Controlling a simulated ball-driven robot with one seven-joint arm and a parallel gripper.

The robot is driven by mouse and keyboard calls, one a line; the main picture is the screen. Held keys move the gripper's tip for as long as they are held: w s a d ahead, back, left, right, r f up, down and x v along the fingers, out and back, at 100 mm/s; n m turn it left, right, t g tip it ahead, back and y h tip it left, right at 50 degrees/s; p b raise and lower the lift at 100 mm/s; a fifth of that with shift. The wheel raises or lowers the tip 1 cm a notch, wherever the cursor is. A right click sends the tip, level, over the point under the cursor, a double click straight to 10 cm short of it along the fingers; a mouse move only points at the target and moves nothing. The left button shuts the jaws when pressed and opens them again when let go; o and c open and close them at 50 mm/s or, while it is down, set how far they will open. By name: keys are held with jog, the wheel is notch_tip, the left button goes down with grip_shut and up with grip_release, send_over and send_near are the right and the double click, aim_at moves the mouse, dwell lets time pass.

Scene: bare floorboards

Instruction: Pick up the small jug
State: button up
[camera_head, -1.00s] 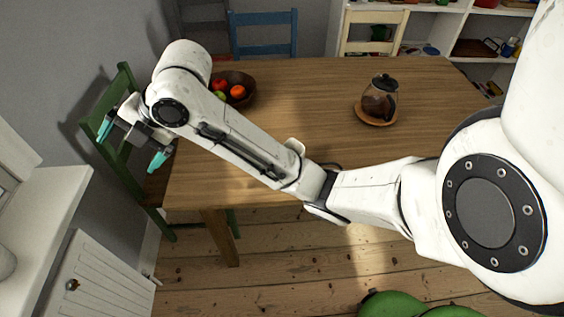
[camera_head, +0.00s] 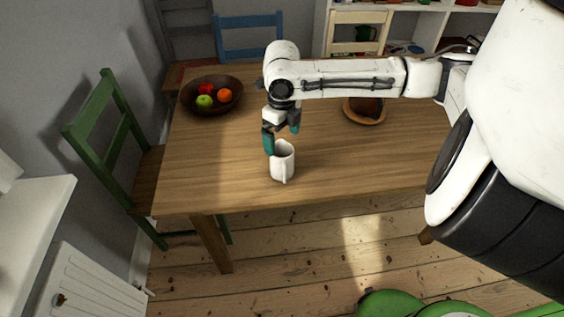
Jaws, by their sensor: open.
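The small jug (camera_head: 283,163) is white and stands upright on the wooden table (camera_head: 205,170), near its front edge. My gripper (camera_head: 281,137) points down just above and behind the jug. Its teal-tipped fingers are apart, one at the jug's upper left and one farther back to the right. Nothing shows between them, and I cannot tell whether a finger touches the jug's rim.
A dark bowl of fruit (camera_head: 233,106) stands at the table's back left. A round wooden plate (camera_head: 376,119) with a dark pot on it, partly hidden by my arm, stands at the right. A green chair (camera_head: 97,120) is on the left. The table's front left is clear.

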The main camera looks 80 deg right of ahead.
aim_at(282, 150)
jog(key=shift+f, duration=3.95)
jog(key=shift+c, duration=0.5)
jog(key=c, duration=1.1)
jog(key=shift+r, duration=0.15)
